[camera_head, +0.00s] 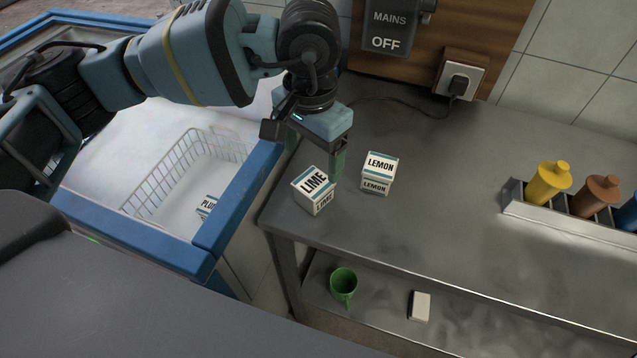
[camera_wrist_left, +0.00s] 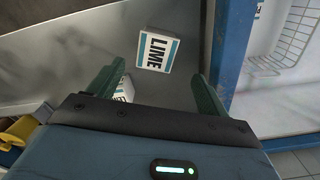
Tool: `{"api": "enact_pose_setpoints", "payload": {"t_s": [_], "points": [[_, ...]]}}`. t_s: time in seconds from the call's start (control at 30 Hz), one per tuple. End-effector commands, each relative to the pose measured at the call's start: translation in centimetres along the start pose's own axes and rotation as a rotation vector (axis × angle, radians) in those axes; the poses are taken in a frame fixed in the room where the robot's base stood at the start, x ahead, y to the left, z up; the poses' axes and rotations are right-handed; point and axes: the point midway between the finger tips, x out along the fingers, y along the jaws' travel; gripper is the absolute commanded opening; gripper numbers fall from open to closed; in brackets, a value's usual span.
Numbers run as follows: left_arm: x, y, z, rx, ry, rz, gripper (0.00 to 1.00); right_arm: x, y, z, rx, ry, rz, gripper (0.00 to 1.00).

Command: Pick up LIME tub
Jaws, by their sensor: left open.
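The LIME tub (camera_head: 314,189), a small white box with a blue band and black lettering, stands on the grey counter near its left front corner. It also shows in the left wrist view (camera_wrist_left: 157,49), ahead of and between the fingers. My left gripper (camera_head: 333,160) is above the counter, just behind and above the LIME tub, apart from it. Its green fingers are spread and empty in the left wrist view (camera_wrist_left: 150,85). The LEMON tub (camera_head: 379,172) stands to the right of the LIME tub; in the left wrist view it is partly hidden behind a finger. My right gripper is not seen.
A blue-rimmed white chest (camera_head: 236,192) at left holds a wire basket (camera_head: 165,176) with a PLUM tub (camera_head: 207,206). A bottle rack (camera_head: 527,208) stands at right. A green mug (camera_head: 344,284) and white box (camera_head: 420,305) sit on the lower shelf. The counter's middle is clear.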

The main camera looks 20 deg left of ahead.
Motion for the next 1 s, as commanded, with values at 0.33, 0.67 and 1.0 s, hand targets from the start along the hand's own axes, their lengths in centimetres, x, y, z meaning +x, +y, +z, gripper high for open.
{"api": "enact_pose_setpoints", "payload": {"t_s": [0.33, 0.67, 1.0], "points": [[2.1, 0.1, 0.1, -0.002, -0.002, 0.003, 0.78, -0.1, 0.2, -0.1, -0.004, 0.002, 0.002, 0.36], [4.0, 0.2, 0.1, -0.002, -0.002, 0.003, 0.78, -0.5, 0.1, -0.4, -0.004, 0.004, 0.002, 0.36], [7.7, 0.4, 0.1, -0.002, -0.001, 0.004, 0.78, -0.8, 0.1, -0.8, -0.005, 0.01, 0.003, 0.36]]}}
